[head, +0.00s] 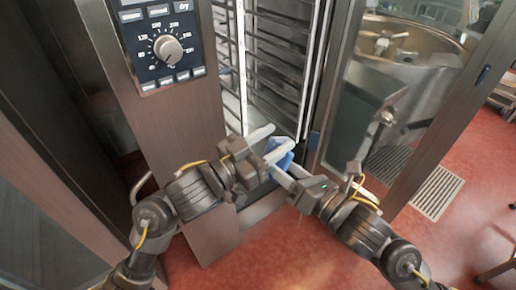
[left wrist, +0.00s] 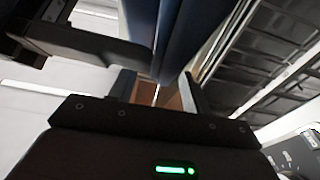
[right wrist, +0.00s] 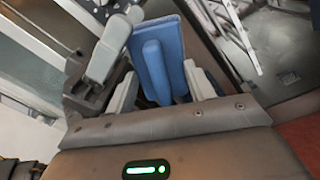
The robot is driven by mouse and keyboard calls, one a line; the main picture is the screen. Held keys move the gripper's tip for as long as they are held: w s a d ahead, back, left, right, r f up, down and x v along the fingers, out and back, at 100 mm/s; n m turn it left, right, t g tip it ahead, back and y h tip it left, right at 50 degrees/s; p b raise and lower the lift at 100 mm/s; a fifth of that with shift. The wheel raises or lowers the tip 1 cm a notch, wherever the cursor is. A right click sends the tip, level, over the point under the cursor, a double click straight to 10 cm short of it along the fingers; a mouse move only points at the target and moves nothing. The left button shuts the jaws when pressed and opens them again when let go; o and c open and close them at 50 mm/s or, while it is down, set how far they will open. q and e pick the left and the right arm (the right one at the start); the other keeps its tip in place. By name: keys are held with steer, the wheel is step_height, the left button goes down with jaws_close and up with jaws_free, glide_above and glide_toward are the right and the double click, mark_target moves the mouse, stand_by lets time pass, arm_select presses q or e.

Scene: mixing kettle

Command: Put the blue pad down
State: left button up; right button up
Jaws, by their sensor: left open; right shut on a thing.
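The blue pad (head: 286,158) is in front of the open rack cabinet, partly hidden by both grippers in the head view. The right wrist view shows its flat face and a raised bar-like handle (right wrist: 155,70). My right gripper (head: 281,168) is shut on the blue pad; its fingers stand on either side of the handle. My left gripper (head: 282,136) is open, close beside the pad and just above my right gripper. In the left wrist view, the pad (left wrist: 181,35) fills the upper middle, beyond the left fingers. Where the handle meets the fingertips is partly hidden.
The cabinet's wire racks (head: 277,65) rise behind the grippers. A control panel with a dial (head: 168,48) is on the left. A glass door (head: 360,110) stands at the right, with a metal kettle (head: 420,50) behind it. The red floor (head: 300,250) is clear below.

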arm_select(q)
steer(key=shift+w+d, duration=0.15)
steer(key=shift+d, duration=0.1)
jaws_close()
arm_select(e)
steer(key=o, duration=1.4)
